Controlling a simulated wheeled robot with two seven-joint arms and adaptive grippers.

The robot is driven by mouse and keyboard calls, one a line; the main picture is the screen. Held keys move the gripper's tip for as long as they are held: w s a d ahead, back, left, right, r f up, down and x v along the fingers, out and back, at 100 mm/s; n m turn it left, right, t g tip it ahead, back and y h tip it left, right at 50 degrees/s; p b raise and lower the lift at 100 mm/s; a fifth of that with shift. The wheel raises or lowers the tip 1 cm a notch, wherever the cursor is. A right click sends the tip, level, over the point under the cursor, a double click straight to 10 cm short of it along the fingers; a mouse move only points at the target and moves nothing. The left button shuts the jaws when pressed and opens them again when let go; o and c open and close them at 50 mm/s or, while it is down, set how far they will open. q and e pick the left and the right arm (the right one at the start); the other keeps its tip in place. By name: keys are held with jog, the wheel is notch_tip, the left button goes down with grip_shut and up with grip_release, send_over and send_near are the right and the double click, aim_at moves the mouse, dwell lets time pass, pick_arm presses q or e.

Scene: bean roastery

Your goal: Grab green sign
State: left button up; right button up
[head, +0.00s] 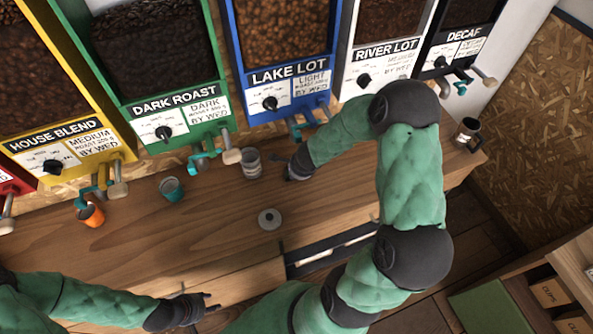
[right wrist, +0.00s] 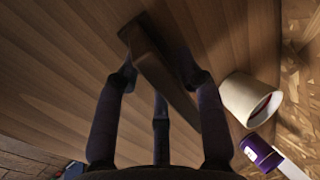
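No separate green sign shows clearly. A green dispenser (head: 118,97) at the back bears a black "DARK ROAST" strip (head: 172,102) and a white "DARK" label (head: 208,111). My right gripper (head: 290,168) is low over the counter, below the blue dispenser and right of a grey ribbed cup (head: 251,163). In the right wrist view, a brown, wedge-like object (right wrist: 160,72) lies between its spread fingers (right wrist: 160,78); I cannot tell whether they grip it.
A teal cup (head: 172,189), an orange cup (head: 92,214) and a grey lid (head: 270,219) are on the counter (head: 200,245). A black cup (head: 467,132) is at the right end. The wrist view shows a cream cup (right wrist: 240,97) and a purple can (right wrist: 262,152).

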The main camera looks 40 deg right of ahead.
grip_shut()
